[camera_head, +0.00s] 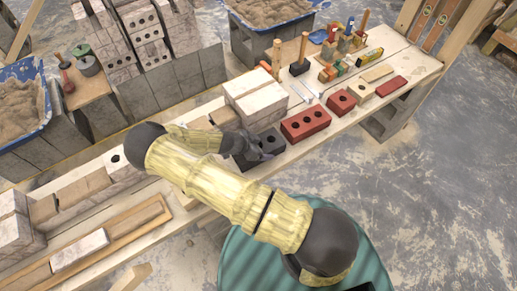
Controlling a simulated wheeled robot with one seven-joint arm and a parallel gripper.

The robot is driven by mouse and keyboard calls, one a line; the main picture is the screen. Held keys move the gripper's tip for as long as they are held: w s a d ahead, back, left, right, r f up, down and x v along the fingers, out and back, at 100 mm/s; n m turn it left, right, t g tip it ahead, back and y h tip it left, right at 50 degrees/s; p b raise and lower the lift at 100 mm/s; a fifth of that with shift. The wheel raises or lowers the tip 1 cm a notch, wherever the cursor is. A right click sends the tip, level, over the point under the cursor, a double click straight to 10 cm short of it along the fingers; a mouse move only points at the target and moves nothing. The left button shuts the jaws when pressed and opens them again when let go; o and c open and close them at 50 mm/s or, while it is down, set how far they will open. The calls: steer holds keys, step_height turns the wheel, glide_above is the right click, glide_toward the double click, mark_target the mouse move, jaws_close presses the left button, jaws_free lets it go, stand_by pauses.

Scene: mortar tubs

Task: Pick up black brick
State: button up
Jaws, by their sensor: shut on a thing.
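The black brick (269,147) is dark grey with round holes in its top. It is on or just above the plank bench, left of a red three-hole brick (306,124); I cannot tell whether it still touches the wood. My gripper (247,149) is shut on the brick's left end. My forearm and dark wrist hide part of the gripper and the brick's left side.
White blocks (257,102) stand close behind the brick. More red bricks (341,101) and several hand tools lie along the bench (420,67) to the right. Tubs of mortar (20,108) stand at the back. Open floor lies at lower right.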

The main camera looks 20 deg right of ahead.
mark_target(262, 143)
steer(key=shift+r, duration=0.2)
step_height(262, 143, up, 10)
steer(key=shift+f+b, duration=0.1)
steer(key=shift+b, duration=0.25)
steer(key=shift+w+d+f, duration=0.1)
stand_by(0.7)
